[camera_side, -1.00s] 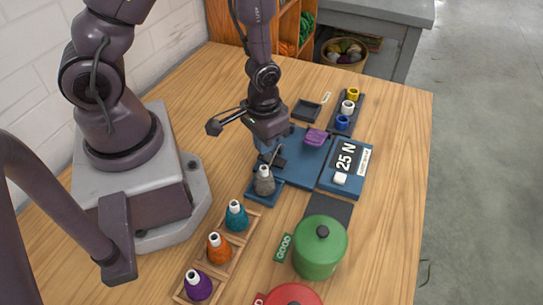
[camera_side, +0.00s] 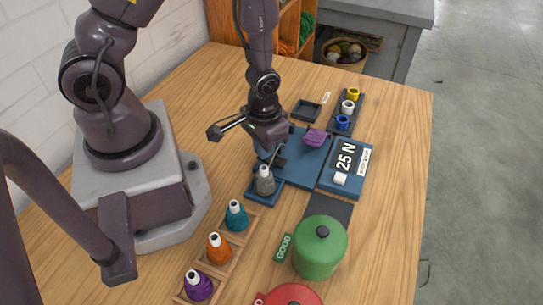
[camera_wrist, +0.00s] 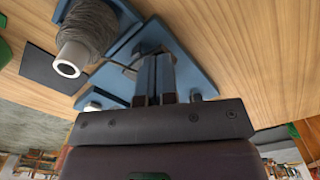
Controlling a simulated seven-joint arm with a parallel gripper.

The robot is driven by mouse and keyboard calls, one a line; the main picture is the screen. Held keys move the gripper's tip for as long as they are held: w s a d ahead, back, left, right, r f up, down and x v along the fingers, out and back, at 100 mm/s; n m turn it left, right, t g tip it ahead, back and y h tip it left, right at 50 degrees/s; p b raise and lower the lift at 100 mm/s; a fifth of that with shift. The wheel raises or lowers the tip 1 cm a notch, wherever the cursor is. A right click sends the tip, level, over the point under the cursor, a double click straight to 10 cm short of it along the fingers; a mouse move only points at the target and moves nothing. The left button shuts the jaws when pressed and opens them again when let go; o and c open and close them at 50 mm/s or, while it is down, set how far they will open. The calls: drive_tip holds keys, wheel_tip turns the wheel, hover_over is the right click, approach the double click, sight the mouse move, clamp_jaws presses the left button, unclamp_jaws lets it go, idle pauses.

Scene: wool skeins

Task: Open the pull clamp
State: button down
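The blue tester board (camera_side: 305,165) lies on the table in the side view. A dark clamp-like part (camera_side: 278,161) stands on its left end, and a purple piece (camera_side: 315,138) sits near its back edge. My gripper (camera_side: 274,147) points down just above the dark part; its fingertips are hard to see there. In the wrist view my gripper's two fingers (camera_wrist: 159,78) are close together in front of the blue board (camera_wrist: 188,72). I cannot tell whether they touch or hold anything. A grey wool cone (camera_side: 264,181) stands beside the board, and also shows in the wrist view (camera_wrist: 88,28).
A display reading 25 N (camera_side: 346,157) is at right. Teal (camera_side: 237,216), orange (camera_side: 219,249) and purple (camera_side: 198,286) cones stand in a wooden rack. A green pot (camera_side: 320,250) is in front. A black tray (camera_side: 307,110) lies behind. Table at the right is clear.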

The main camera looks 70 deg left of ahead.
drive_tip(key=shift+f, duration=0.3)
drive_tip(key=shift+r, duration=3.55)
drive_tip(key=shift+s, duration=0.2)
drive_tip(key=s+r+m+t, duration=0.1)
drive_tip(key=s+r+t, duration=0.1)
drive_tip(key=r, duration=1)
drive_tip(key=s+r+m+t, duration=0.2)
drive_tip(key=r+t, duration=0.1)
drive_tip(key=r, duration=0.9)
drive_tip(key=shift+s+d+r+t, duration=0.2)
drive_tip(key=shift+s+r+t, duration=0.1)
drive_tip(key=shift+s+r, duration=0.1)
